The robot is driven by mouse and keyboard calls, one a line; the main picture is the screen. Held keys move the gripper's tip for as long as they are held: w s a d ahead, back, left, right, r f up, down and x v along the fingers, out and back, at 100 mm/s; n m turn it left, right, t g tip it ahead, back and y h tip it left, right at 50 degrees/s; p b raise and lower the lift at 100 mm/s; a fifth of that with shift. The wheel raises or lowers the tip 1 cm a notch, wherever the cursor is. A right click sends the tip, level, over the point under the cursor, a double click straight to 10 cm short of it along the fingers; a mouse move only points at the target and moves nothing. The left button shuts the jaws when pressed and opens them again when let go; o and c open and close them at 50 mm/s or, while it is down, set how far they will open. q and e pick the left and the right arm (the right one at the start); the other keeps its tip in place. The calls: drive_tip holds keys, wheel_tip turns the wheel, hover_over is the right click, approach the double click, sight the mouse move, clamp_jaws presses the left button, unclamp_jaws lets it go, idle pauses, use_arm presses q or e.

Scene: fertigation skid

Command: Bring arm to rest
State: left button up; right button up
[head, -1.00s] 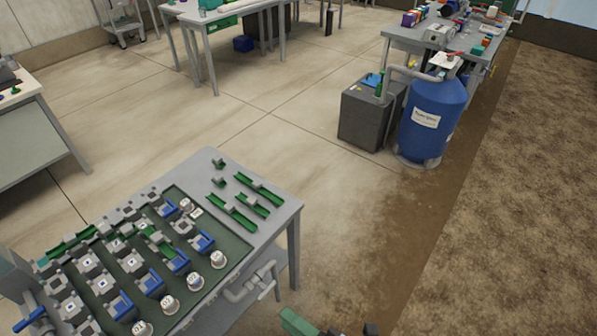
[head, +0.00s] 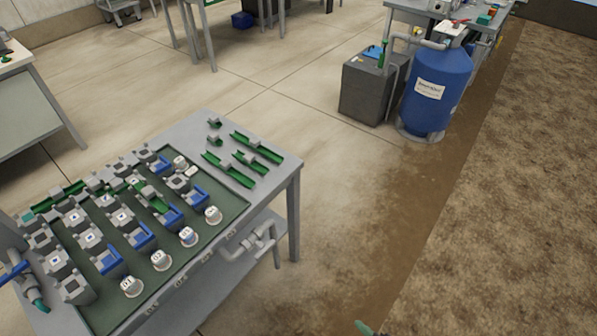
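Neither gripper can be made out in the head view. A small green tip (head: 364,327) shows at the bottom edge, right of the table; whether it belongs to my arm or to something held is unclear. The grey worktable (head: 270,184) stands at the lower left. It carries a dark green tray (head: 232,203) with grey valve blocks, blue clips and several white round caps (head: 213,215). Green rails (head: 228,168) with grey pieces lie on the bare tabletop behind the tray.
Grey pipework with a valve (head: 252,240) sticks out from the table's right side. A blue-handled valve (head: 18,270) is at the left edge. A blue tank (head: 437,100) and a grey box (head: 368,95) stand at the back right. Floor between them and the table is clear.

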use_arm(q)
drive_tip(key=a+f+b, duration=0.3)
drive_tip(key=f+b, duration=0.8)
drive_tip(key=f, duration=0.1)
drive_tip(key=shift+w+a+y, duration=0.3)
drive_tip(key=shift+a, duration=0.05)
use_arm(e)
drive_tip(key=s+d+f+m+g+h, duration=0.2)
drive_tip(key=s+d+f+m+g, duration=0.1)
drive_tip(key=s+f, duration=0.4)
drive_tip(key=s+d+f+m+g+h, duration=0.2)
drive_tip(key=s+d+f+m, duration=0.3)
drive_tip(key=f, duration=0.6)
drive_tip(key=s+d+f+m+g+h, duration=0.2)
drive_tip(key=s+d+f+m+g, duration=0.1)
drive_tip(key=s+d+f, duration=0.5)
wheel_tip(320, 180, down, 2)
drive_tip(key=shift+s+d+f+m+g, duration=0.1)
drive_tip(key=shift+s+d+m+g, duration=0.3)
drive_tip(key=shift+m, duration=0.5)
use_arm(q)
drive_tip(key=shift+f, duration=0.1)
